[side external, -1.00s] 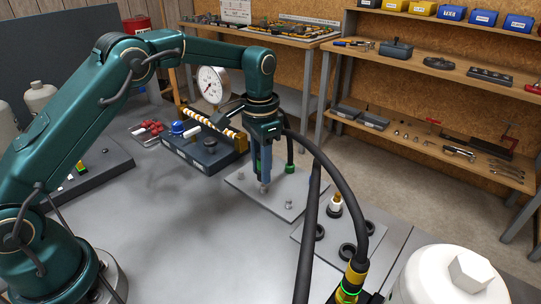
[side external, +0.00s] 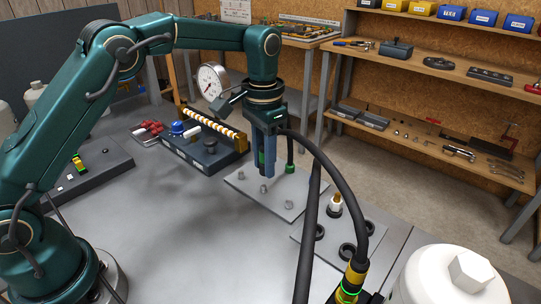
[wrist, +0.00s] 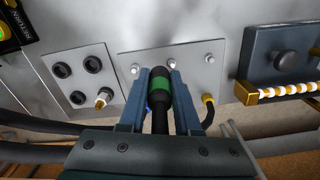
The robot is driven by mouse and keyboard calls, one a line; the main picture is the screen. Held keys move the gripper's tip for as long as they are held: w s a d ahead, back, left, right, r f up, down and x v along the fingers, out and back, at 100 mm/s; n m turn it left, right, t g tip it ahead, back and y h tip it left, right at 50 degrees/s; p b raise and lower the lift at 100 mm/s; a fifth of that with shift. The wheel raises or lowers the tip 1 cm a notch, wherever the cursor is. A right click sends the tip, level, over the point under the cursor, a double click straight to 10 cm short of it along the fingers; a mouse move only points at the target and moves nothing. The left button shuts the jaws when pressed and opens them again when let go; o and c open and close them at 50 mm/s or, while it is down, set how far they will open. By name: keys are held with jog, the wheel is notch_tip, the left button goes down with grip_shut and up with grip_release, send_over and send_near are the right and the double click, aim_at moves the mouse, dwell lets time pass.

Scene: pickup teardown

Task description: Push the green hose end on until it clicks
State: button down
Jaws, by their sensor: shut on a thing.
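The green hose end (wrist: 161,96), a black sleeve with a green band, is between the two blue fingers of my gripper (wrist: 161,86), which is shut on it. A little of its green (side external: 261,158) shows beside the fingers in the side view. My gripper (side external: 267,173) points down over the grey plate (side external: 243,180) with metal studs. A stud (wrist: 167,60) appears just past the hose end's black tip. The fingers hide the tip in the side view, so I cannot tell whether it touches the stud.
A second hose fitting (side external: 290,168) stands on the plate, green in the side view. A neighbouring plate (side external: 345,232) has black sockets and a white-and-gold fitting (side external: 335,205). A dark box with a striped bar (side external: 203,146) and a gauge (side external: 211,81) stand behind left.

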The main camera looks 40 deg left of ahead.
jog(key=s+d+r+m, duration=0.2)
jog(key=s+d, duration=0.3)
jog(key=d, duration=0.3)
jog(key=s+d+r+m, duration=0.2)
jog(key=s+d, duration=0.4)
jog(key=d, duration=0.2)
jog(key=s+d+r+m, duration=0.2)
jog(key=s+d+r, duration=0.1)
jog(key=s+d, duration=0.2)
jog(key=shift+s+d+m, duration=0.15)
jog(key=shift+d, duration=0.55)
jog(key=shift+s+d+m, duration=0.1)
jog(key=shift+d+m, duration=0.05)
jog(key=shift+d, duration=0.55)
jog(key=shift+f, duration=2.5)
jog(key=shift+f, duration=0.25)
jog(key=shift+f, duration=0.65)
jog(key=shift+f, duration=0.55)
